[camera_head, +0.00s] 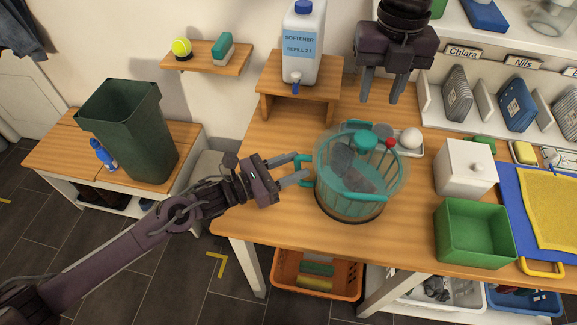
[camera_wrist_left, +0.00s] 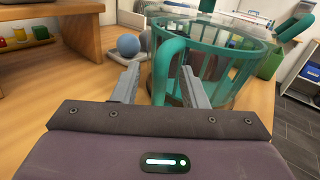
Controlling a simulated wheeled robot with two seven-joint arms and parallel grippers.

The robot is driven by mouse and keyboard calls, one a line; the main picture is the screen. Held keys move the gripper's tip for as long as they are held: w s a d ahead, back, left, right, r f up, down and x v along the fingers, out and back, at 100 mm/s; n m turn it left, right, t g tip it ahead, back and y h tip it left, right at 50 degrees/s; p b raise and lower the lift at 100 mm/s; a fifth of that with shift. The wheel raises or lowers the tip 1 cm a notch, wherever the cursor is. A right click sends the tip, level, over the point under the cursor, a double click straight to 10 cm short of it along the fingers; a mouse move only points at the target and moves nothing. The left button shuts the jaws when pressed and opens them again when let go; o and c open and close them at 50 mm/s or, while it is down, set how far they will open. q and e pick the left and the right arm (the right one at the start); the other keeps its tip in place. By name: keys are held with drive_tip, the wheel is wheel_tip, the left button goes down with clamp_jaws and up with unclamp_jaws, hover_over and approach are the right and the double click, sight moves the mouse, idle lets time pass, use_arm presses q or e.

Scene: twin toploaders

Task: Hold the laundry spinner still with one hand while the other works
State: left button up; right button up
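My right gripper (camera_head: 382,100) is open and empty, pointing down above the table behind the spinner.
A softener jug (camera_head: 301,45) stands on a small wooden stand behind. A tray with a white ball (camera_head: 411,138) lies behind the spinner.

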use_arm(q)
clamp_jaws()
use_arm(e)
drive_tip(key=shift+c, duration=0.3)
drive_tip(key=shift+n, duration=0.4)
drive_tip(key=c, duration=0.5)
drive_tip(key=shift+n, duration=0.6)
drive_tip(key=shift+c, duration=1.1)
drive_tip(key=n, duration=0.6)
drive_tip(key=shift+a+f, duration=0.1)
drive_tip(key=shift+f, duration=0.15)
clamp_jaws()
drive_tip(key=shift+f+n, duration=1.75)
drive_tip(key=shift+n, duration=0.35)
drive_tip(key=shift+f+n, duration=1.75)
drive_tip(key=shift+n, duration=0.35)
